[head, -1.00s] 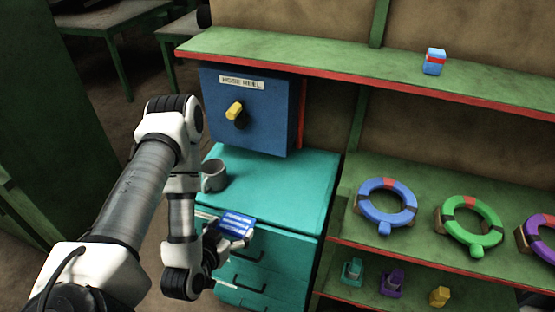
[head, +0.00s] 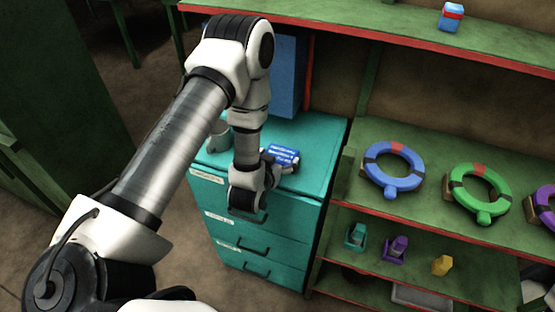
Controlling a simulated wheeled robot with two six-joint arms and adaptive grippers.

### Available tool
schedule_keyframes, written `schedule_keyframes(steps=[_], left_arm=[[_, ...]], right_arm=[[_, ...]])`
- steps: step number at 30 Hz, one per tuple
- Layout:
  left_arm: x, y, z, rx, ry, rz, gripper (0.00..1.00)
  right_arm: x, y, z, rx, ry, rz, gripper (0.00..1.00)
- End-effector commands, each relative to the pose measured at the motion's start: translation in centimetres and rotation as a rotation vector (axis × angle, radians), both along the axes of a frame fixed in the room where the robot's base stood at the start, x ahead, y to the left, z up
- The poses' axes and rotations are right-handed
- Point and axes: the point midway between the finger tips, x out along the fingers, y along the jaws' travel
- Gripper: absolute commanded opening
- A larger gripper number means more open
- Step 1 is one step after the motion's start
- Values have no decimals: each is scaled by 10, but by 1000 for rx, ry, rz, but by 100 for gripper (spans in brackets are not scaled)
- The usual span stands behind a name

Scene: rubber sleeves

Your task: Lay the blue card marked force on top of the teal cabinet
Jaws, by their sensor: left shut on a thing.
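The blue card (head: 284,153) with white print is in my left gripper (head: 276,164), over the top of the teal cabinet (head: 315,150). The print is too small to read. My left gripper is shut on the card; its fingers are partly hidden by the wrist. I cannot tell whether the card touches the cabinet top. The cabinet has several drawers with dark handles and white labels. My right gripper is not in view.
A grey mug (head: 218,136) stands on the cabinet's left part, half behind my arm. The blue hose reel box (head: 287,75) is behind. Right of the cabinet, a green shelf (head: 405,145) holds ring buoys, including a blue one (head: 393,168). The cabinet top's right part is clear.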

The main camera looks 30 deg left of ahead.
Motion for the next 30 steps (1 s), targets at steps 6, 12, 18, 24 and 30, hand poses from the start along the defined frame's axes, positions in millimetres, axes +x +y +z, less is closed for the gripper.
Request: schedule_keyframes(steps=[6, 12, 18, 24, 30], left_arm=[[-1, 0, -19, 0, -1, 0, 59], [-1, 0, -22, 1, 0, 0, 59], [-1, 0, -22, 1, 0, 0, 100], [-1, 0, -21, 1, 0, 0, 100], [-18, -4, -15, 0, 3, 0, 100]], right_arm=[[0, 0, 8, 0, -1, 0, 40], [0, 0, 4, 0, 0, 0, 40], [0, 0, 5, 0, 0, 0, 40], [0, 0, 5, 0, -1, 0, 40], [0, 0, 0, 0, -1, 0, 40]])
